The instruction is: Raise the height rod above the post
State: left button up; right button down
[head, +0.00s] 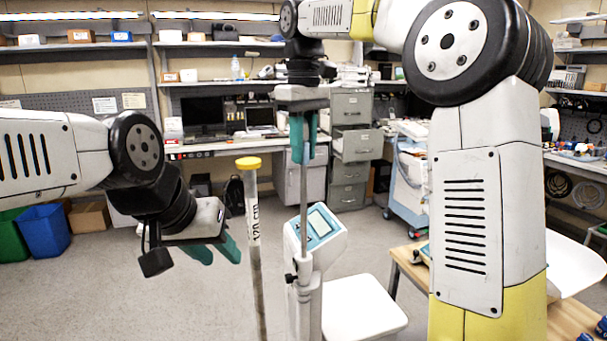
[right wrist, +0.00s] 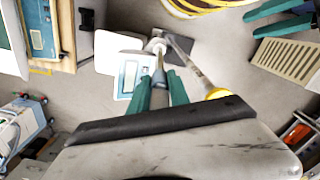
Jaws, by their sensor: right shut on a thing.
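The height rod (head: 304,205) is a thin grey metal rod rising upright from the column of a white scale (head: 308,310) with a teal-framed display. My right gripper (head: 303,150) points down, its teal fingers shut on the rod's upper part. The rod also shows between the fingers in the right wrist view (right wrist: 160,72). The post (head: 256,250) is a pale pole marked "120 cm" with a yellow cap (head: 248,162); it stands left of the rod, apart from it. In the head view the right fingertips appear level with the cap. My left gripper (head: 215,250) is open and empty, left of the post.
The scale's white platform (head: 362,308) lies right of the column. A wooden table (head: 412,262) is at the right, partly behind my right arm. A blue cart (head: 408,185), grey drawers (head: 350,150) and a workbench stand behind. Grey floor is clear around the post.

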jog(key=shift+r, duration=0.85)
jog(key=c, duration=1.2)
grip_release()
jog(key=shift+c, duration=0.2)
jog(key=shift+f, duration=0.1)
